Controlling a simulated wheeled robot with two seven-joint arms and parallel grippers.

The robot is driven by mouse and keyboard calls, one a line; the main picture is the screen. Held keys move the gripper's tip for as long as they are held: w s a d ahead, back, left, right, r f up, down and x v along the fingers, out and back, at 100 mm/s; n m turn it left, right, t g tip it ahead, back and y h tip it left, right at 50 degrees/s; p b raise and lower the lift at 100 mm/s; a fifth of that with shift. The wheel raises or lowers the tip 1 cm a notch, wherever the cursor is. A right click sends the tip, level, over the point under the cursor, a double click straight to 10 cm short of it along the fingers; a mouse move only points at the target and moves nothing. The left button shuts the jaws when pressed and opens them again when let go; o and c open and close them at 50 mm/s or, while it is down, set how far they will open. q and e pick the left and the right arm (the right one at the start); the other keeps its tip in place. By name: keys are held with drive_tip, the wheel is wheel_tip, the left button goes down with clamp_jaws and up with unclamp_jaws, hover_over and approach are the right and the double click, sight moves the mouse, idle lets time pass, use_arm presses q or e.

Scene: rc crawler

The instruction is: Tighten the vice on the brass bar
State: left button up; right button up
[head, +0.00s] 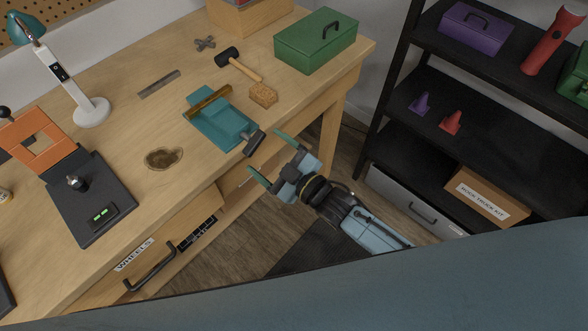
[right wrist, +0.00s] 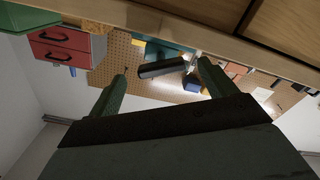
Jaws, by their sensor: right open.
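The teal vice (head: 232,126) sits at the bench's front edge, with the brass bar (head: 208,100) lying across its jaws. Its dark handle (head: 254,142) sticks out past the front edge. In the right wrist view the handle (right wrist: 162,68) shows between my two fingers. My right gripper (head: 264,152) is open and empty just in front of the handle, fingers spread to either side of it. No contact with the handle is visible. The right wrist view also shows the open fingers (right wrist: 161,77). Whether the jaws press on the bar cannot be told. My left gripper is out of view.
A mallet (head: 240,65), a sponge-like block (head: 263,95) and a green toolbox (head: 315,42) lie behind the vice. A ruler (head: 158,84) and a brown stain (head: 164,158) are to its left. A drawer handle (head: 150,270) juts out below the bench top. A black shelf (head: 435,135) stands right.

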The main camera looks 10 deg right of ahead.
drive_tip(key=v, duration=1)
drive_tip(key=shift+s, duration=0.1)
drive_tip(key=s+d+f+m+g+h+b, duration=0.1)
drive_tip(key=s+d+f+m+g+h, duration=0.2)
drive_tip(key=f, duration=0.7)
drive_tip(key=s+d+f+m+g+h, duration=0.1)
drive_tip(key=s+d+f+h, duration=0.3)
drive_tip(key=f, duration=0.6)
drive_tip(key=s+d+f+m+g+h+b, duration=0.1)
drive_tip(key=s+d+f+m+g, duration=0.3)
drive_tip(key=f, duration=0.6)
drive_tip(key=s+d+f+m+g+h, duration=0.1)
drive_tip(key=s+f+g, duration=0.1)
drive_tip(key=s+f, duration=0.2)
drive_tip(key=s+d+f+g, duration=0.1)
drive_tip(key=s+f, duration=0.3)
drive_tip(key=s, duration=0.6)
drive_tip(key=s+d+f+m+g+h+b, duration=0.1)
drive_tip(key=s+d+f+g, duration=0.1)
drive_tip(key=s+f, duration=0.2)
drive_tip(key=s, duration=0.3)
drive_tip(key=shift+s+d+f+m+g+h, duration=0.3)
drive_tip(key=shift+s+d+f, duration=0.05)
drive_tip(key=shift+d, duration=0.05)
